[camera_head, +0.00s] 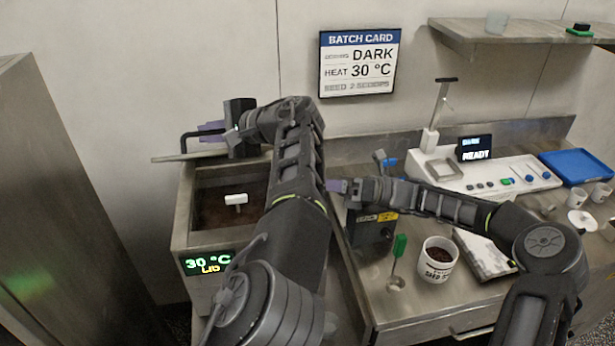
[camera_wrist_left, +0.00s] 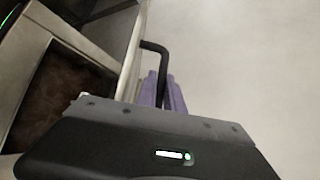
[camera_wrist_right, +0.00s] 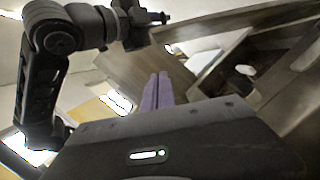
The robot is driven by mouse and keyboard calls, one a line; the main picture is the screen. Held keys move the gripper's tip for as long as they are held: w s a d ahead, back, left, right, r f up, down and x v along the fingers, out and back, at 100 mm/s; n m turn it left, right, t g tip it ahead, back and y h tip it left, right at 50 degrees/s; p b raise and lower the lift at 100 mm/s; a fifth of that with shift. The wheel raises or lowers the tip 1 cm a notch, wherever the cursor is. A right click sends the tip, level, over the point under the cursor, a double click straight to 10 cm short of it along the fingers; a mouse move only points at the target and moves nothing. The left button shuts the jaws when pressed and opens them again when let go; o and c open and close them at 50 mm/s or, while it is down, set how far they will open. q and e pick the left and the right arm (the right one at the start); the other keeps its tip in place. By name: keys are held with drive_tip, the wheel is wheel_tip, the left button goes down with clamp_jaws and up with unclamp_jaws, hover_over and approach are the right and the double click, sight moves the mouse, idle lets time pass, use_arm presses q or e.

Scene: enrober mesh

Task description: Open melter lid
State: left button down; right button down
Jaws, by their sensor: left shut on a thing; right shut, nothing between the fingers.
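The melter (camera_head: 183,225) is a steel box at the left with its top open and brown contents visible. Its display (camera_head: 207,263) reads 30 °C and LID. The melter lid (camera_head: 175,158) stands raised at the back, seen nearly edge-on; it also shows in the left wrist view (camera_wrist_left: 130,62). My left gripper (camera_head: 210,132) is shut on the lid's black bar handle (camera_wrist_left: 156,47), its purple fingers at the bar. My right gripper (camera_head: 338,186) is shut and empty, just right of the melter; its purple fingers show in the right wrist view (camera_wrist_right: 158,92).
A white-handled tool (camera_head: 236,199) shows in the melter opening. A dark machine (camera_head: 370,238), a green-handled tool (camera_head: 398,248) and a white cup of dark pieces (camera_head: 438,259) stand on the counter to the right. A shelf (camera_head: 510,30) is at upper right. A tall steel cabinet (camera_head: 60,200) is at far left.

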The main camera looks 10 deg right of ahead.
drive_tip(key=w+a+r, duration=0.3)
drive_tip(key=a+r, duration=0.2)
drive_tip(key=a, duration=0.2)
drive_tip(key=shift+w+a, duration=0.25)
drive_tip(key=shift+a, duration=0.15)
